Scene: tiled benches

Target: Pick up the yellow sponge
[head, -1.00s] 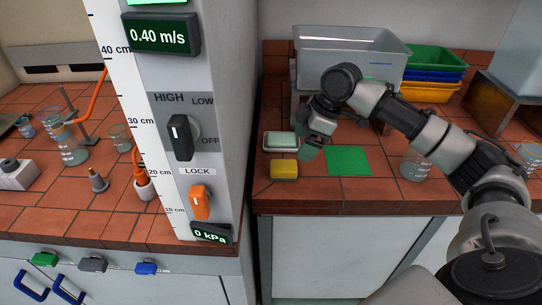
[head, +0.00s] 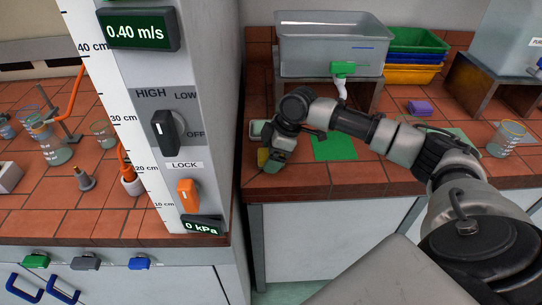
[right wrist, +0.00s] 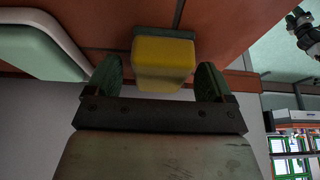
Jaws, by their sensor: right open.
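The yellow sponge (right wrist: 163,62) has a green layer on its far side. In the right wrist view it sits between and just beyond the two fingers of my right gripper (right wrist: 160,85), which is open. There is a gap on both sides of the sponge. In the head view my right gripper (head: 268,162) is over the right bench near its left front, and covers most of the sponge (head: 262,157). My left gripper is not in view.
A pale green dish (right wrist: 30,38) lies close beside the sponge. A green mat (head: 334,147) lies right of the gripper. A grey tub (head: 330,50) stands behind, and a purple block (head: 420,107) and beaker (head: 507,140) are to the right. A tall panel column (head: 165,120) stands left.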

